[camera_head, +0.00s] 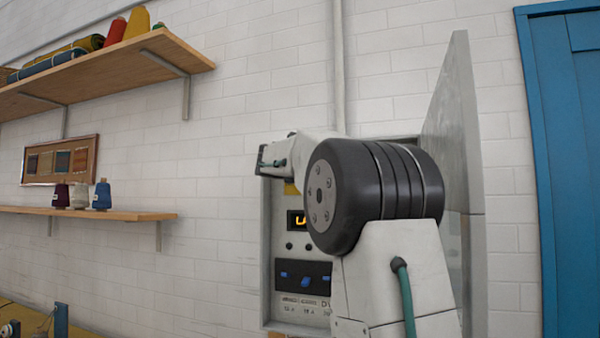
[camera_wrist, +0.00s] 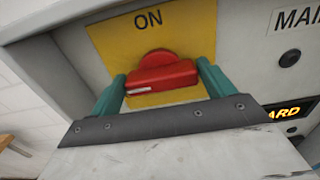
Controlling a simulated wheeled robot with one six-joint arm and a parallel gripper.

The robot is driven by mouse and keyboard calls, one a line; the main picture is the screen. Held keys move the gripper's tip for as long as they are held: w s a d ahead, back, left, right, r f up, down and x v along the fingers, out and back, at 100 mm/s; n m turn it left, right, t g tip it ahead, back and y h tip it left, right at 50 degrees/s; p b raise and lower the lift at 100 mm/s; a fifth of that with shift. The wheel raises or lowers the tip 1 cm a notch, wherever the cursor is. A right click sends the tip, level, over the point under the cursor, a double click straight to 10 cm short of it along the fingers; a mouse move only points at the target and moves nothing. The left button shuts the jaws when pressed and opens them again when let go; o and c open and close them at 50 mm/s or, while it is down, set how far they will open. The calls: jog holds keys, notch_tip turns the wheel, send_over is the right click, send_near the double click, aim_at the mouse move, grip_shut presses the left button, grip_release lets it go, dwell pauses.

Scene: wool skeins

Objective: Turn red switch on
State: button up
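The red switch (camera_wrist: 162,76) is a rotary knob with a bar-shaped handle on a yellow plate (camera_wrist: 190,38) marked ON at the top, seen in the wrist view. A white mark shows near the left end of the bar. My gripper (camera_wrist: 162,82) has one green finger at each end of the bar, with no clear gap, so it looks shut on the handle. In the head view, my gripper (camera_head: 273,158) is at the upper part of the control panel (camera_head: 267,250). The switch is hidden there behind my arm.
An open grey cabinet door (camera_head: 455,130) stands right of the panel. A lit display (camera_head: 296,219) and blue toggles (camera_head: 306,282) sit lower on the panel. Wooden shelves (camera_head: 120,75) with wool are on the left wall. A blue door frame (camera_head: 545,170) is at right.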

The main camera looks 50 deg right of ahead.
jog(key=c, duration=0.4)
jog(key=shift+c, duration=0.2)
jog(key=shift+m, duration=0.3)
jog(key=shift+s+d+f+m, duration=0.1)
jog(key=shift+m, duration=2.75)
jog(key=shift+s+a+f+m, duration=0.1)
jog(key=shift+m, duration=2.8)
jog(key=shift+s+d+f+m, duration=0.1)
jog(key=shift+m, duration=2.75)
